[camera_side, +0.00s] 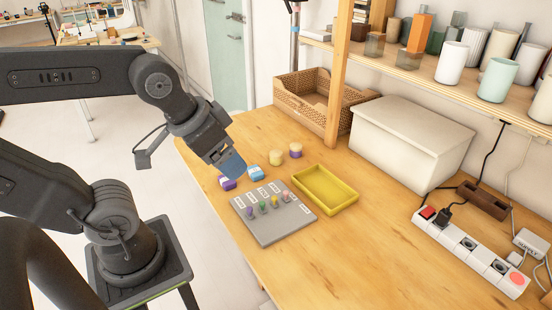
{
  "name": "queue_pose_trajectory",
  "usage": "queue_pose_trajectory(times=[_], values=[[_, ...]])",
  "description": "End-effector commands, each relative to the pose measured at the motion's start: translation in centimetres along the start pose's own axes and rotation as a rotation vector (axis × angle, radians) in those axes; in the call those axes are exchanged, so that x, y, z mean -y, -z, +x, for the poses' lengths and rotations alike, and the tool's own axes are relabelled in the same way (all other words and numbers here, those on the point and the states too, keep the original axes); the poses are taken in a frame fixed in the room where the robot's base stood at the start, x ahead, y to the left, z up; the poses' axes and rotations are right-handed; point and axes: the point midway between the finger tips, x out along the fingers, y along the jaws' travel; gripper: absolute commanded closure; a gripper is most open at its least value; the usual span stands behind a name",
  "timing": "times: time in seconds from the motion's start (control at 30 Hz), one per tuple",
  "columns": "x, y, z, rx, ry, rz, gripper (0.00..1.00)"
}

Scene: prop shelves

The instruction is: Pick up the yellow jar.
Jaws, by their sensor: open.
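The yellow jar (275,158), small with a pale cream lid, stands upright on the wooden table behind the blue block. A similar jar with a purple body (295,152) stands just to its right and farther back. My gripper (234,168), with blue fingers, is open and empty. It appears to the left of the yellow jar in the picture, apart from it, above the purple and blue blocks. The gap between the fingers is hard to see from this side.
A purple block (228,184) and a blue block (255,173) lie near a grey board (268,238) with several coloured pegs. A yellow tray (345,206) is at its right. A wicker basket (290,95), white box (425,155) and power strip (470,250) stand along the wall.

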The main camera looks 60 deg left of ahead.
Motion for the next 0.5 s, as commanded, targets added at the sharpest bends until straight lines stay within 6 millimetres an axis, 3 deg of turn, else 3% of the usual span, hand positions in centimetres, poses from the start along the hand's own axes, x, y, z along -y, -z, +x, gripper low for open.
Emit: queue_pose_trajectory(times=[0.13, 0.27, 0.5], values=[[0.9, 2.0, 0.7, 0.012, 0.025, -0.045, 0.22], [2.9, 5.7, 2.6, 0.031, 0.072, -0.134, 0.22], [8.9, 12.5, 8.7, 0.057, 0.166, -0.321, 0.22]])
